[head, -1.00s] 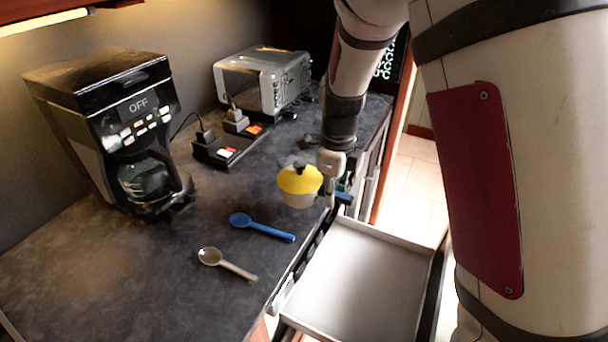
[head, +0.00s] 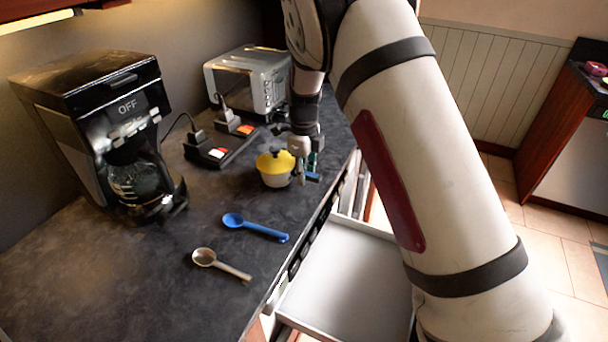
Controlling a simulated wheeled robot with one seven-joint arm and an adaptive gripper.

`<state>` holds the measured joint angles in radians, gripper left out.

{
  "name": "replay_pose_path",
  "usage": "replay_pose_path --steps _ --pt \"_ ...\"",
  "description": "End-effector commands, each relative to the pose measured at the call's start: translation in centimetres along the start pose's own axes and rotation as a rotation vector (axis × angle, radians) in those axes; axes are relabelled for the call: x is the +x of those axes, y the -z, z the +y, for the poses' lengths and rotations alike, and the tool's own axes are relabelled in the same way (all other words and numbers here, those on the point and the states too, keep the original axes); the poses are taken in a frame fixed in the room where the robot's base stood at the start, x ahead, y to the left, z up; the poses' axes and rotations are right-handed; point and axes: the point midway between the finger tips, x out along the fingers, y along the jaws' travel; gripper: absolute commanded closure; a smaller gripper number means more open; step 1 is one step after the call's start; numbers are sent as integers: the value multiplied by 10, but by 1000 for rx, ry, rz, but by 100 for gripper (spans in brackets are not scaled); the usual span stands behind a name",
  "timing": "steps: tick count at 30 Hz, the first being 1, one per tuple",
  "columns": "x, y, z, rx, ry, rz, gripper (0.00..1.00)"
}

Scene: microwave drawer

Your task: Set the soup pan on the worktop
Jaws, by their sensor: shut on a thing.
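The soup pan (head: 274,179) has a pale body, a yellow lid with a dark knob, and what looks like a blue handle (head: 312,177) at its right. It is upright over the worktop (head: 110,265), near the worktop's right edge. I cannot tell whether its base touches the surface. My gripper (head: 303,172) is at the pan's right side, shut on it around the handle. The fingertips are small and partly hidden here.
An open drawer (head: 335,285) juts out below the worktop edge. A blue spoon (head: 255,228) and a beige spoon (head: 220,265) lie in front of the pan. A coffee maker (head: 100,140), power strip (head: 215,150) and toaster (head: 245,80) stand left and behind.

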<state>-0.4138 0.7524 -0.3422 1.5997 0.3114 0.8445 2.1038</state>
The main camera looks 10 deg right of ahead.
Motion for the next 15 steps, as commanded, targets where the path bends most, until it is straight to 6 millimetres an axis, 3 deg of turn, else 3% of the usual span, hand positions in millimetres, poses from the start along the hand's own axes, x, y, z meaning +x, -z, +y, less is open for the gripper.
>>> replay_pose_path --steps 13,14,15 --pt "9 0 -1 1 1 -1 100" --pt "9 0 0 1 0 -1 76" --pt "9 0 0 1 1 -1 67"
